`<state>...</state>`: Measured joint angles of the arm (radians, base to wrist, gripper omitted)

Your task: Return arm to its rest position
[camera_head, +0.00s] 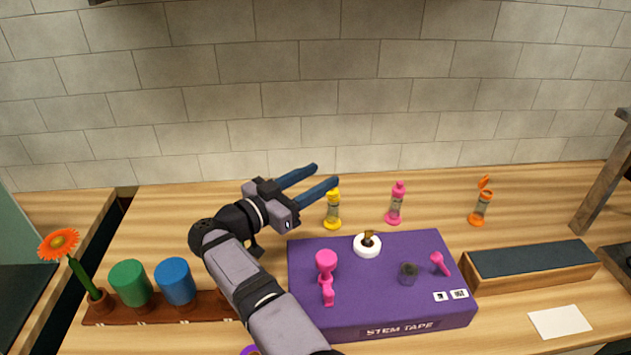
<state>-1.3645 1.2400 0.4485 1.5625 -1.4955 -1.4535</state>
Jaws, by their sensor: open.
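My gripper (327,178) is open and empty. Its two blue fingers point up and to the right, above the table behind the purple box. The arm reaches in from the bottom middle and passes left of the box. The right finger overlaps the top of a yellow bottle (333,212) in the picture; I cannot tell how far apart they are.
The purple STEM TAPE box (340,262) bears pink items, a white ring and a dark cup. Pink (396,205) and orange (480,205) bottles stand behind it. A wooden box (530,268) lies right. Green and blue cylinders and an orange flower (60,243) stand left.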

